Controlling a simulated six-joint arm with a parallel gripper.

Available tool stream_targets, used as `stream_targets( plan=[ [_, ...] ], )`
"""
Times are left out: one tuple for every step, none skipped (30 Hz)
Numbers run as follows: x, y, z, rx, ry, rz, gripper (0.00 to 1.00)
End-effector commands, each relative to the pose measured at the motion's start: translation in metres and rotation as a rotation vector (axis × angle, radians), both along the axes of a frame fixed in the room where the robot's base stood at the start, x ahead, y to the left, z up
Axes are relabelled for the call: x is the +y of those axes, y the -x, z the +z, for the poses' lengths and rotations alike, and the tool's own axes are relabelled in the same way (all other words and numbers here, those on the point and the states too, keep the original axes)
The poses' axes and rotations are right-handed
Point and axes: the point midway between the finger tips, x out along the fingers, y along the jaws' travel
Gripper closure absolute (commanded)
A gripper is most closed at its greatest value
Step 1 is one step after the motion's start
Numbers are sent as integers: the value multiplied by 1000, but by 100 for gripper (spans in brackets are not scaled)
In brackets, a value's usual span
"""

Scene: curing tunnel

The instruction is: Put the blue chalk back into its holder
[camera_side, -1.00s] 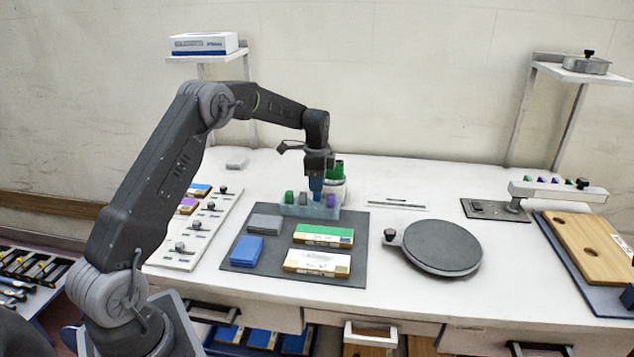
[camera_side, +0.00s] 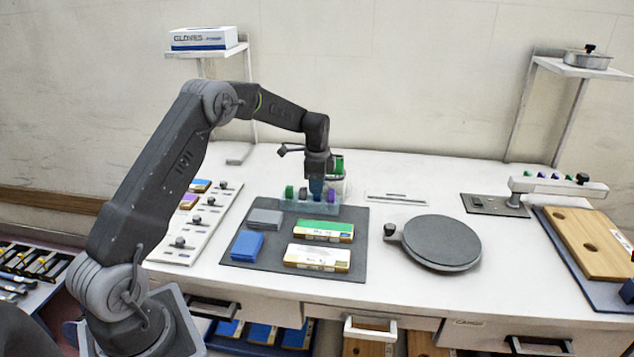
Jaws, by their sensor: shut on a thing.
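The blue chalk (camera_side: 316,187) is upright in my gripper (camera_side: 317,176), which is shut on its upper part. The holder (camera_side: 298,206) is a pale translucent blue block at the back edge of the dark mat. A green chalk (camera_side: 289,192), a grey chalk (camera_side: 303,194) and a purple chalk (camera_side: 331,196) stand in it. The blue chalk is between the grey and purple ones, its lower end at the holder's top. I cannot tell how deep it sits in its slot.
A dark mat (camera_side: 235,262) carries a blue box, a grey box and two labelled packs. A cup (camera_side: 337,186) with a green item stands just behind the holder. A round dark plate (camera_side: 442,243) lies to the right. The table between plate and back wall is mostly clear.

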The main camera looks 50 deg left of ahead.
Motion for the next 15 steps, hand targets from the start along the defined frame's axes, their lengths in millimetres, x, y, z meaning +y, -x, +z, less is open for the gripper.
stream_targets(
  plan=[
    [0,0,0,0,0,0,100],
    [0,0,0,0,0,0,100],
    [0,0,0,0,0,0,100],
    [0,0,0,0,0,0,100],
    [0,0,0,0,0,0,100],
    [0,0,0,0,0,0,100],
    [0,0,0,0,0,0,76],
    [0,0,0,0,0,0,73],
    [0,0,0,0,0,0,69],
    [0,0,0,0,0,0,66],
    [0,0,0,0,0,0,63],
    [0,0,0,0,0,0,60],
    [0,0,0,0,0,0,57],
    [0,0,0,0,0,0,54],
    [0,0,0,0,0,0,50]
  ],
)
